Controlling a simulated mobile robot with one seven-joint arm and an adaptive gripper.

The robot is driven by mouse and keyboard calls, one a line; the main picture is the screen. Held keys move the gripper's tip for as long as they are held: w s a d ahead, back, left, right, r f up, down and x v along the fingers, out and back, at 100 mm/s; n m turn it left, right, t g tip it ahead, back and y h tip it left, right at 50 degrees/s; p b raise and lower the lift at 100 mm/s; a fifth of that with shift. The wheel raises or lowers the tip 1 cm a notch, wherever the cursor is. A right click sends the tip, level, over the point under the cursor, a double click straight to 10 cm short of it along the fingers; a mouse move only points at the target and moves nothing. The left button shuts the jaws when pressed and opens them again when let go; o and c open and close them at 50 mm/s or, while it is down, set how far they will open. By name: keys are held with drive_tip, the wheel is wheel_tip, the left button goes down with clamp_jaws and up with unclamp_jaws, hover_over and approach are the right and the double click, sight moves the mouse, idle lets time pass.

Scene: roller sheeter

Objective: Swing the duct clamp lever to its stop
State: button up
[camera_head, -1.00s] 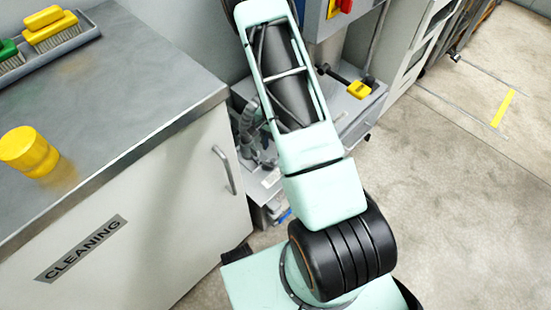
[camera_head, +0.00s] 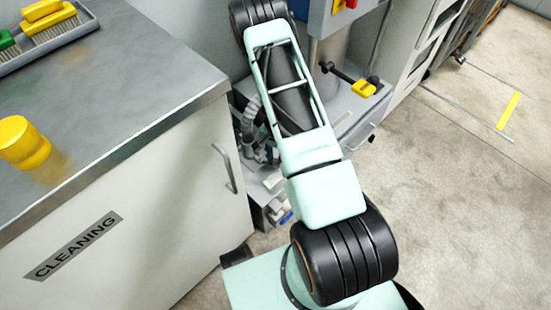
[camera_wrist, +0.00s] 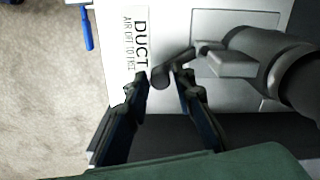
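The duct clamp lever (camera_wrist: 172,68) shows in the wrist view as a dark grey bar with a rounded end, beside a white panel with a DUCT label (camera_wrist: 138,42). It runs up and right towards a grey clamp block (camera_wrist: 225,62) beside a thick dark pipe (camera_wrist: 268,58). My gripper (camera_wrist: 163,82) is open, with one finger on each side of the lever's rounded end. Gaps show on both sides; I cannot tell whether either finger touches it. In the head view my arm hides the gripper, and I cannot make out the lever.
A grey-topped CLEANING cabinet (camera_head: 150,200) stands left, with a yellow cup (camera_head: 24,143) and brushes (camera_head: 52,20) on it. The machine's yellow-ended handle (camera_head: 364,88) is behind my arm on the right. A blue lever (camera_wrist: 87,28) is upper left in the wrist view. Floor at right is clear.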

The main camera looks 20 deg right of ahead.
clamp_jaws()
drive_tip(key=m, duration=0.1)
drive_tip(key=s+a+m, duration=0.1)
drive_tip(key=m, duration=0.1)
drive_tip(key=shift+s+a, duration=0.15)
drive_tip(key=m, duration=0.1)
drive_tip(key=a+m, duration=0.1)
drive_tip(key=shift+s+a+m+p, duration=0.15)
drive_tip(key=shift+s+m+p, duration=0.15)
drive_tip(key=shift+s+m, duration=0.1)
drive_tip(key=a+m, duration=0.1)
drive_tip(key=m, duration=0.2)
drive_tip(key=shift+s+a+p, duration=0.15)
drive_tip(key=shift+a+p, duration=0.15)
drive_tip(key=shift+a, duration=0.1)
drive_tip(key=shift+a+m+p, duration=0.15)
drive_tip(key=shift+a+m, duration=0.2)
drive_tip(key=shift+m, duration=0.4)
drive_tip(key=shift+a+m+p, duration=0.15)
drive_tip(key=shift+a+m, duration=0.2)
drive_tip(key=shift+m, duration=0.4)
drive_tip(key=shift+o, duration=2.1)
unclamp_jaws()
